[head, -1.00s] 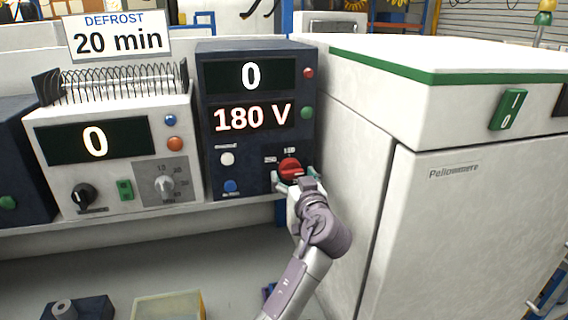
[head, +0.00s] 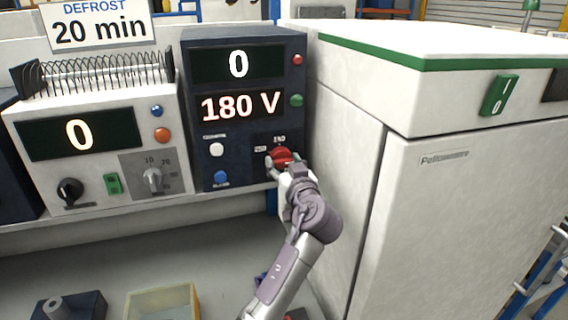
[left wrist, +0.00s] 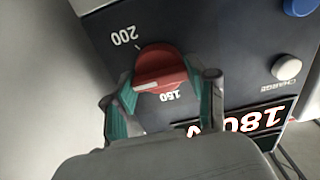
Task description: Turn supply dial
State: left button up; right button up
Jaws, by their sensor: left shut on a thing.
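The supply dial (head: 283,156) is a red knob low on the front of the dark blue supply unit (head: 245,130). The unit's upper display reads 0 and its lower display reads 180 V. In the left wrist view the red dial (left wrist: 158,72) has a pale pointer line, with the marks 200 and 150 around it, seen upside down. My left gripper (head: 285,166) is at the dial. Its teal-padded fingers (left wrist: 165,98) stand on either side of the knob, shut on it. My right gripper is not in view.
A white unit (head: 95,140) with a coil on top and a display reading 0 stands left of the supply. A large white cabinet (head: 450,220) with a green switch (head: 500,95) stands close on the right. A yellowish bin (head: 162,303) lies low in front.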

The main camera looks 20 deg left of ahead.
aim_at(280, 117)
pick_arm(q)
jog(key=shift+m, duration=2.7)
jog(key=o, duration=1.2)
jog(key=shift+c, duration=0.2)
notch_tip(280, 117, up, 10)
jog(key=shift+r, duration=0.1)
